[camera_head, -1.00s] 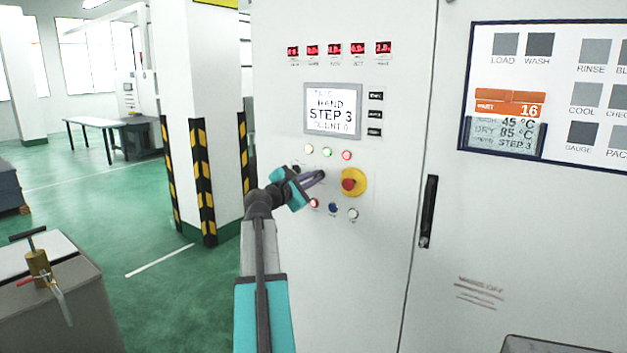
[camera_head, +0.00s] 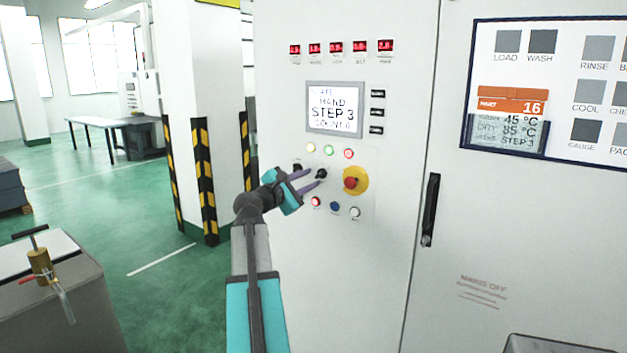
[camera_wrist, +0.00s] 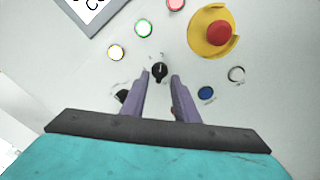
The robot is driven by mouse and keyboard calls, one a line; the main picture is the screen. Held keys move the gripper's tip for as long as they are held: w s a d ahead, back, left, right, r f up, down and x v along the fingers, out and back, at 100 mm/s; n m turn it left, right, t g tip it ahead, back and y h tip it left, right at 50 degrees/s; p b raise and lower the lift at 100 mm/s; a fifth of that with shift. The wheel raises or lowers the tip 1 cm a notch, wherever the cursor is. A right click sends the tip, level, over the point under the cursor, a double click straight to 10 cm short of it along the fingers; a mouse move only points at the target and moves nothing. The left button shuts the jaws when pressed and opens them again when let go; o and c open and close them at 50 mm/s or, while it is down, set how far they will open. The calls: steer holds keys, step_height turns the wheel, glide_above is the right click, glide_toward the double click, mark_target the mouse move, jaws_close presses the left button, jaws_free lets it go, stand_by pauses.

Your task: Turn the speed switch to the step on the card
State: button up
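The speed switch, a small black knob (camera_wrist: 160,71), sits on the white cabinet front. It also shows in the head view (camera_head: 321,174), left of the emergency stop. My gripper (camera_wrist: 160,76) is open, with its two purple fingers apart on either side of the knob's line and no visible contact. In the head view my gripper (camera_head: 313,180) points right, its tips close to the knob. The display (camera_head: 335,108) reads HAND, STEP 3, COUNT 0. The card (camera_head: 506,118), orange on top with 16, shows 45 °C, 85 °C and STEP 3.
A red emergency stop on a yellow plate (camera_head: 353,181) is right of the knob. A second black switch (camera_wrist: 122,95) lies by the left finger. Lit buttons are above; red, blue (camera_head: 335,207) and white buttons are below. A black door handle (camera_head: 430,210) stands farther right.

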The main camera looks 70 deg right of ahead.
steer(key=b+v, duration=0.1)
steer(key=v, duration=0.8)
steer(key=shift+a, duration=0.4)
steer(key=shift+w, duration=0.15)
